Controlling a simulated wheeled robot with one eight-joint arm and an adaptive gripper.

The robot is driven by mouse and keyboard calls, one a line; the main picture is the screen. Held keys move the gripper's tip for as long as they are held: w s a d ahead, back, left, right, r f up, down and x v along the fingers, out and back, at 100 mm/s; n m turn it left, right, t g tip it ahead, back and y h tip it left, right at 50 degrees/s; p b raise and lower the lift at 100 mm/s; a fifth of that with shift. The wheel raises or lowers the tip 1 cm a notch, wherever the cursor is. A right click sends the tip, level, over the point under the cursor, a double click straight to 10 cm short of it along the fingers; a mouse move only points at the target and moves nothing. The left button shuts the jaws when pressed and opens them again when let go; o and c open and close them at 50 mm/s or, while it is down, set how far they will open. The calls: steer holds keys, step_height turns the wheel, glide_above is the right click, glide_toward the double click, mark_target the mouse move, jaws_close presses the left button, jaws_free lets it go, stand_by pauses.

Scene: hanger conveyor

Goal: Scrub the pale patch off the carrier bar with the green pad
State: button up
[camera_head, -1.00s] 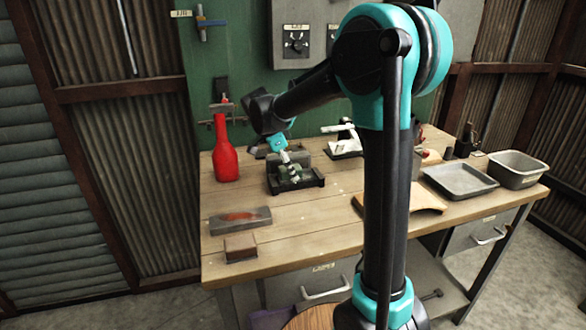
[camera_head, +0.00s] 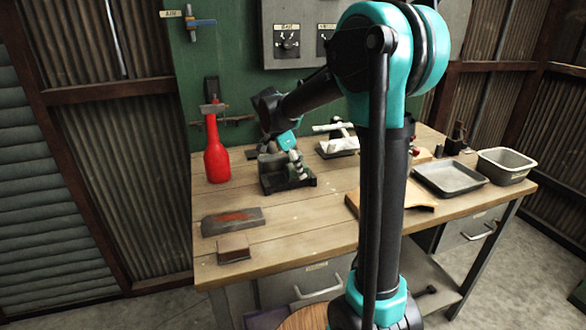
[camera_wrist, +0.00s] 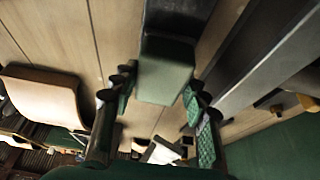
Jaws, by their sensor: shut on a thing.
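My gripper (camera_wrist: 158,92) shows in the wrist view with a dark finger on each side of a dull green block, which looks like the green pad (camera_wrist: 166,78). The jaws are shut on it. In the head view my gripper (camera_head: 294,162) is over a dark metal fixture (camera_head: 300,184) on the bench, and the pad is too small to tell there. A long grey metal piece (camera_wrist: 262,62) runs beside the right finger in the wrist view. I cannot tell whether it is the carrier bar, and I cannot make out a pale patch.
A red bottle (camera_head: 217,160) stands left of the fixture. A grey block with a rusty patch (camera_head: 232,221) and a small brown block (camera_head: 234,254) lie near the front left. A grey tray (camera_head: 450,192) and a basin (camera_head: 505,178) are at right.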

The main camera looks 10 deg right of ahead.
mark_target(305, 164)
steer(key=shift+w+d+r, duration=0.1)
steer(key=shift+w+d, duration=0.1)
steer(key=shift+d, duration=0.65)
steer(key=c, duration=0.4)
steer(key=shift+d, duration=0.4)
jaws_close()
step_height(305, 164, up, 2)
steer(key=shift+d+r, duration=0.1)
steer(key=shift+a+r, duration=0.2)
steer(key=shift+r, duration=1.7)
steer(key=shift+r, duration=1.5)
